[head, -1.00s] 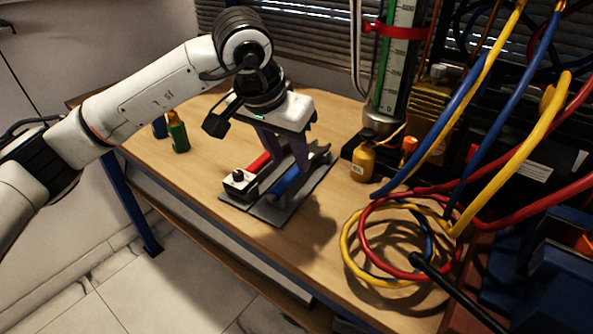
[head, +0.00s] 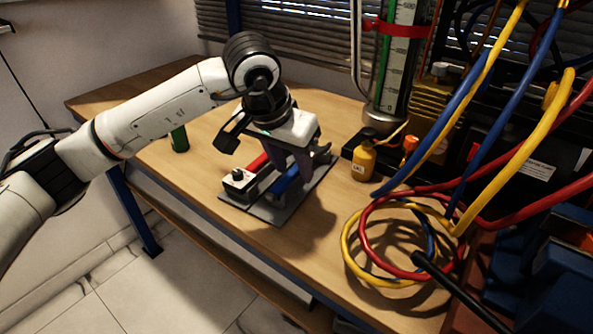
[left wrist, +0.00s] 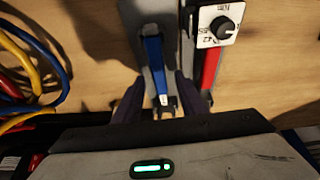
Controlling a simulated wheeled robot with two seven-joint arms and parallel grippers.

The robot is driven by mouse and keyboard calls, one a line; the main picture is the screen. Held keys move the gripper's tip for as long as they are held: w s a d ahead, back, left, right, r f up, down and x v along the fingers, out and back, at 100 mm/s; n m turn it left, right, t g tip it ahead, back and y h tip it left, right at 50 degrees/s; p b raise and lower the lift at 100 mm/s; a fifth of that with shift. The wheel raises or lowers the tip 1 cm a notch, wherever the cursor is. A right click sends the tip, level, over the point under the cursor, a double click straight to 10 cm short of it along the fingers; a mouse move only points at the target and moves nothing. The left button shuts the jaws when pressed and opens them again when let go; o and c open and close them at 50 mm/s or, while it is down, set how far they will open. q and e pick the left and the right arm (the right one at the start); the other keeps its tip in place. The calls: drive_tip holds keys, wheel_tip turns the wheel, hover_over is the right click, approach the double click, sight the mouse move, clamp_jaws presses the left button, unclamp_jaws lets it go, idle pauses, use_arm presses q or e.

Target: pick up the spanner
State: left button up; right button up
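The spanner has a blue handle (head: 287,181) and lies on a grey holder plate (head: 266,212) on the bench. In the left wrist view its blue handle (left wrist: 154,62) runs up and down the picture, with grey jaws at the lower end. My left gripper (head: 296,168) is low over it, pointing down. In the left wrist view the dark fingers of my left gripper (left wrist: 159,88) stand apart, one on each side of the spanner. I see gaps beside the handle. My right gripper is in neither view.
A red-handled tool with a white dial box (head: 238,181) lies close beside the spanner; its dial (left wrist: 221,27) also shows in the left wrist view. A yellow bottle (head: 363,161), coiled hoses (head: 349,253) and a gauge column (head: 396,70) stand to the right. A green bottle (head: 179,139) is at left.

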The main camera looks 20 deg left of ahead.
sight(292, 171)
use_arm(q)
clamp_jaws()
idle(0.4)
wheel_tip(292, 171, up, 10)
drive_tip(key=p, duration=0.1)
drive_tip(key=shift+r+p, duration=0.25)
drive_tip(key=shift+p, duration=0.05)
drive_tip(key=c, duration=0.9)
unclamp_jaws()
clamp_jaws()
